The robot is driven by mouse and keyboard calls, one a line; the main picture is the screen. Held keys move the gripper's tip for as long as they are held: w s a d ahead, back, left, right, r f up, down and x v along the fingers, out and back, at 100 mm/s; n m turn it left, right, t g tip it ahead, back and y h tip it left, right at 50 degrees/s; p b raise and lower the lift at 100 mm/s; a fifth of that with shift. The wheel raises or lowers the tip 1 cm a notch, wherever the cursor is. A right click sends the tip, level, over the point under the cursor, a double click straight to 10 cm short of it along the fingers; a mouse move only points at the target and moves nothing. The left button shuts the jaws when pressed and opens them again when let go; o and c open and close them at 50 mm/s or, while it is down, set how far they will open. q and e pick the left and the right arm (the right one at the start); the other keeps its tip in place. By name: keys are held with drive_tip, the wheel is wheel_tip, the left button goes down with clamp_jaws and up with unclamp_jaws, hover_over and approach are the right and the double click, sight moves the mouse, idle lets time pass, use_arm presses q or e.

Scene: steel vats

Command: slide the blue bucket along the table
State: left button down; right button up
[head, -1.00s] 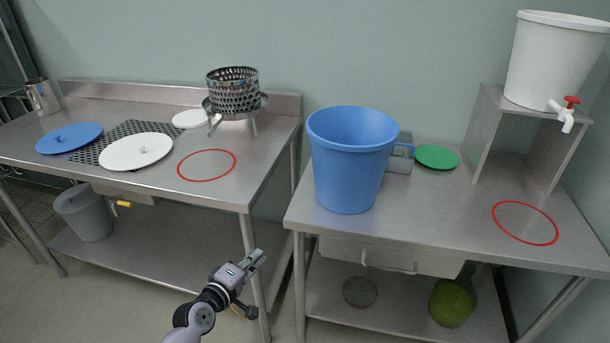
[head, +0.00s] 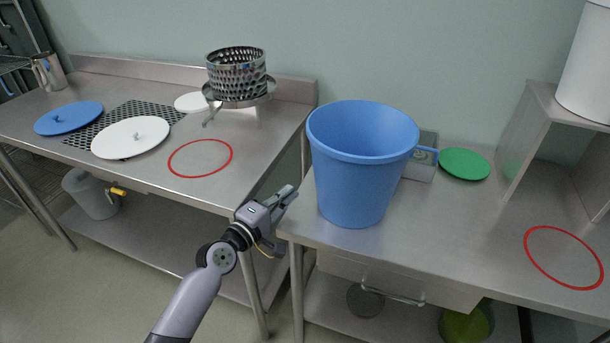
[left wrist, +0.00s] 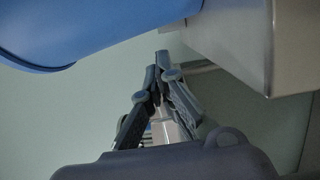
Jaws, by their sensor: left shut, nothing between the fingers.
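The blue bucket (head: 355,180) stands upright near the left end of the right steel table (head: 470,235). A blue handle or spout sticks out on its right side. In the left wrist view the bucket (left wrist: 90,30) fills the upper left. My left gripper (head: 290,192) is shut and empty, just left of the bucket and close to the table's left edge. A small gap shows between its fingertips and the bucket. In the left wrist view the gripper's fingers (left wrist: 160,75) come together at the tips. My right gripper is not in view.
A red ring (head: 563,257) marks the right table's right part, with free steel before it. A green lid (head: 464,163) and a grey box (head: 421,160) lie behind the bucket. A shelf stand (head: 545,130) carries a white container (head: 588,75). The left table (head: 240,165) holds lids and a strainer.

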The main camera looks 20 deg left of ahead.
use_arm(q)
drive_tip(key=shift+w+d+r, duration=0.15)
drive_tip(key=shift+w, duration=0.35)
drive_tip(key=x, duration=0.3)
drive_tip(key=shift+r, duration=0.1)
drive_tip(key=x, duration=0.4)
drive_tip(key=shift+w+d, duration=0.15)
drive_tip(key=shift+w, duration=0.35)
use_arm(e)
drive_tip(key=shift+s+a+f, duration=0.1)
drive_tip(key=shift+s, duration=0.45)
